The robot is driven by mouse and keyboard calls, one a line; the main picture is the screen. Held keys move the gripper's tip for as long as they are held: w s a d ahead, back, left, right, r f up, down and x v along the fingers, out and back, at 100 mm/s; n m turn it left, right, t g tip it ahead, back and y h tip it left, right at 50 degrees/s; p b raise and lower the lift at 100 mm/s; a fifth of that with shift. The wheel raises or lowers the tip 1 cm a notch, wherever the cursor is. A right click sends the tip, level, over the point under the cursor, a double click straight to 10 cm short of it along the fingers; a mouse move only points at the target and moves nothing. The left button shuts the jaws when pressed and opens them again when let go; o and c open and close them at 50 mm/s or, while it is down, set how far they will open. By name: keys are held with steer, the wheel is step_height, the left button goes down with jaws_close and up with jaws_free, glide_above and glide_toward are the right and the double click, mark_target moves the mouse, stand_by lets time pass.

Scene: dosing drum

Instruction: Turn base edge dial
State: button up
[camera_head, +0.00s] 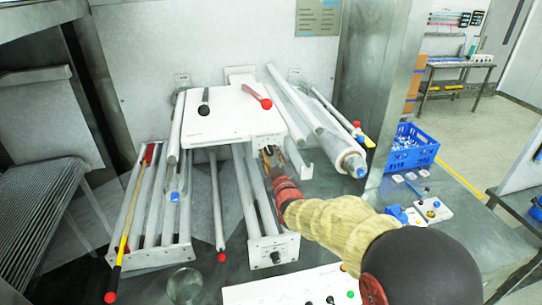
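A small black dial (275,257) sits on the light front plate (262,250) at the near end of a pair of grey rails. It is in full view. My arm comes in from the lower right, and my gripper (268,153) points at the front face of the white-topped unit (222,122), well above and behind that dial. The gripper is apart from the dial. The fingers are small and dark here, so their opening and any contact with the unit's face are unclear.
Red-tipped and black-tipped levers (256,97) rest on the white top. Rollers (338,150) lie to the right, a rod rack (150,210) to the left. A white control panel (285,290) is in front.

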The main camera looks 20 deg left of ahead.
steer(key=o, duration=0.5)
steer(key=shift+s, duration=0.1)
steer(key=v, duration=1.2)
steer(key=shift+f, duration=0.2)
